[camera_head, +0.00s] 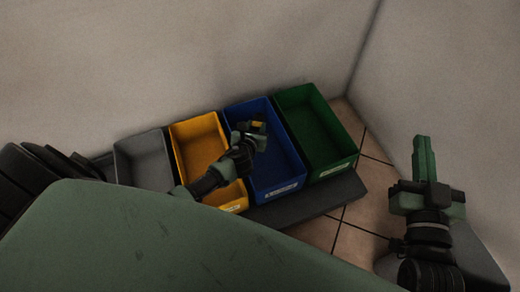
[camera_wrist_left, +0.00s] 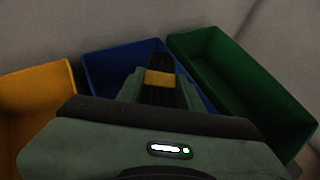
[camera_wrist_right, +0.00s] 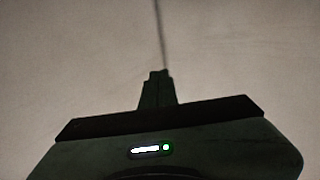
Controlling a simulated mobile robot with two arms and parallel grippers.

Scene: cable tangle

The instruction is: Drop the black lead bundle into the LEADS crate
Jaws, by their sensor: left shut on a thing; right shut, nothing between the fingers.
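The black lead bundle (camera_wrist_left: 160,96), with a yellow band round it, is gripped between the fingers of my left gripper (camera_wrist_left: 160,88). In the head view the bundle (camera_head: 257,127) shows as a small dark piece with yellow at the tip of my left gripper (camera_head: 248,132). They are above the blue crate (camera_head: 283,176), over its left part. The crates carry white labels on their front walls, too small to read, so I cannot tell which is LEADS. My right gripper (camera_head: 424,150) is shut and empty, off to the right, away from the crates.
A grey crate (camera_head: 143,158), a yellow crate (camera_head: 200,145) and a green crate (camera_head: 315,130) stand in a row with the blue one on a dark platform (camera_head: 318,200). Pale walls rise behind and to the right. Tiled floor (camera_head: 372,178) shows right of the crates.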

